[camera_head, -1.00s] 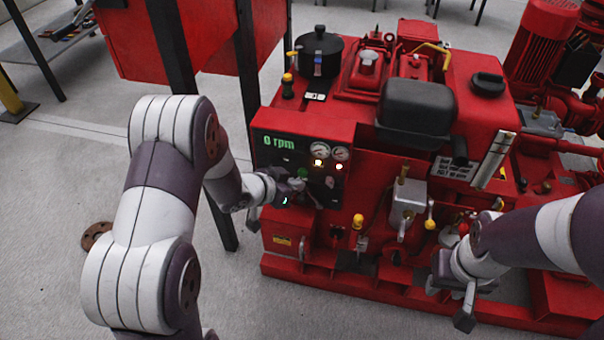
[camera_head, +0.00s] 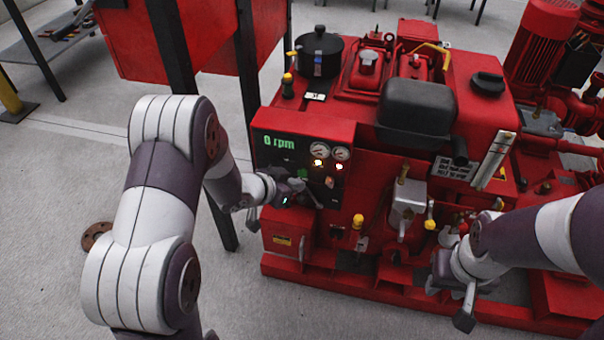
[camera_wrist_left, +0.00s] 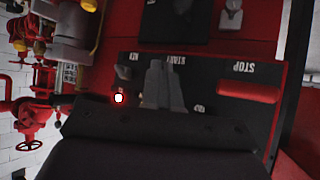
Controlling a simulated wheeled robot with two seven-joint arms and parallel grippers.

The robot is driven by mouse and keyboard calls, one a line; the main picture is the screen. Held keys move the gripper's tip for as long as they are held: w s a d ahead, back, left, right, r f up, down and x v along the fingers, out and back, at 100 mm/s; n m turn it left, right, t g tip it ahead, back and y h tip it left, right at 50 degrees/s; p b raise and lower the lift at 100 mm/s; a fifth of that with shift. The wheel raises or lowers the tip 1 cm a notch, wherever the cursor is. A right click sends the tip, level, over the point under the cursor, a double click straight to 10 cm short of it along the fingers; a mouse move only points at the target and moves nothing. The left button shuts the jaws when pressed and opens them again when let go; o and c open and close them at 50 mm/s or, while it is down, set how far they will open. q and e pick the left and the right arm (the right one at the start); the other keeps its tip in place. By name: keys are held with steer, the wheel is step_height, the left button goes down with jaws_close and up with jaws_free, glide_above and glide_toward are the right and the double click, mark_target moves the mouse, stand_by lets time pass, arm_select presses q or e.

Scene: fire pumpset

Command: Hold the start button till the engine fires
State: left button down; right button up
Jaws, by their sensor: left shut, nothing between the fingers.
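The red pumpset's control panel (camera_head: 270,161) has a green display (camera_head: 279,142) that reads 0 rpm. My left gripper (camera_head: 304,187) is at the panel's lower part, shut and empty. In the left wrist view its closed fingertips (camera_wrist_left: 165,82) are right at the START label (camera_wrist_left: 176,59). They hide the start button, so I cannot tell whether they touch or press it. A red STOP control (camera_wrist_left: 248,91) is to their right. A lit red lamp (camera_wrist_left: 118,98) is to their left. My right gripper (camera_head: 459,287) hangs by the pumpset's front; its jaws are unclear.
Two round gauges (camera_head: 330,152) and lit lamps sit beside the display. A yellow-topped valve (camera_head: 358,222) and a grey box (camera_head: 407,200) stand between my arms. A dark post (camera_head: 247,75) rises behind my left wrist. Open floor (camera_head: 60,180) lies at left.

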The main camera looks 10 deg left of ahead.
arm_select(q)
steer(key=shift+w, duration=0.1)
steer(key=shift+w+p, duration=0.3)
steer(key=shift+w, duration=0.05)
steer(key=shift+w, duration=0.45)
stand_by(1.6)
stand_by(1.7)
steer(key=shift+s+p, duration=0.45)
steer(key=shift+s, duration=0.45)
steer(key=s, duration=0.5)
steer(key=shift+a+p, duration=0.1)
steer(key=shift+p, duration=0.25)
